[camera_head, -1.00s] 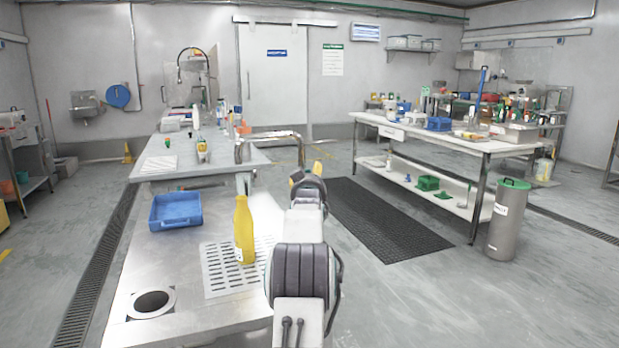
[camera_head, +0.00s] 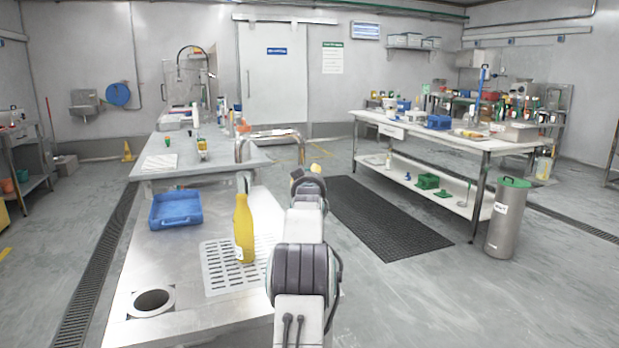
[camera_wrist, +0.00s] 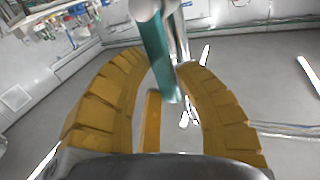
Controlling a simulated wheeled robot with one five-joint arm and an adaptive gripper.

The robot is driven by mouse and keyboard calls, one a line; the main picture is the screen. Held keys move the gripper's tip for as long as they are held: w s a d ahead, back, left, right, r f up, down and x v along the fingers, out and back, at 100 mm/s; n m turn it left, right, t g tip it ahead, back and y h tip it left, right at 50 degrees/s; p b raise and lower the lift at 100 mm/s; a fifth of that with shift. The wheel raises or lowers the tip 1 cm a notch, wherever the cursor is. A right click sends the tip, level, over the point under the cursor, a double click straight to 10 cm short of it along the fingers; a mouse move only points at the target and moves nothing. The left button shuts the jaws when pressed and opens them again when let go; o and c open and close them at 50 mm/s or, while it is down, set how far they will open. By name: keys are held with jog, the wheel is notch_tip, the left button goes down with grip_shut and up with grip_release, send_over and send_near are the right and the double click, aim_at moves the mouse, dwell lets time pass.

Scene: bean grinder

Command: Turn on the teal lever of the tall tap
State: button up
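The teal lever (camera_wrist: 157,55) shows in the wrist view as a straight teal bar. It runs down from a pale round end at the top into the space between my gripper's fingers. In the head view the tall chrome tap (camera_head: 270,134) arches behind my arm. My gripper (camera_head: 316,168) is only a small yellow patch there, and the lever is hidden.
A yellow bottle (camera_head: 243,228) stands on the steel counter left of my arm. A blue tray (camera_head: 176,222) and a round hole (camera_head: 152,301) are further left. A white workbench (camera_head: 440,139) with many items and a grey bin (camera_head: 508,220) stand right. The black floor mat (camera_head: 385,215) is clear.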

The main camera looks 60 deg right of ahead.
grip_shut()
jog(key=shift+f, duration=0.1)
jog(key=shift+w+a+f+n+t+b, duration=0.25)
jog(key=shift+n+b, duration=0.35)
jog(key=shift+b, duration=0.55)
jog(key=shift+w+a+n+h+b, duration=0.25)
jog(key=shift+n+b, duration=0.35)
jog(key=shift+b, duration=0.3)
jog(key=shift+a+r+n+t+b, duration=0.1)
jog(key=shift+r+n+t+b, duration=0.2)
jog(key=shift+n+t, duration=0.1)
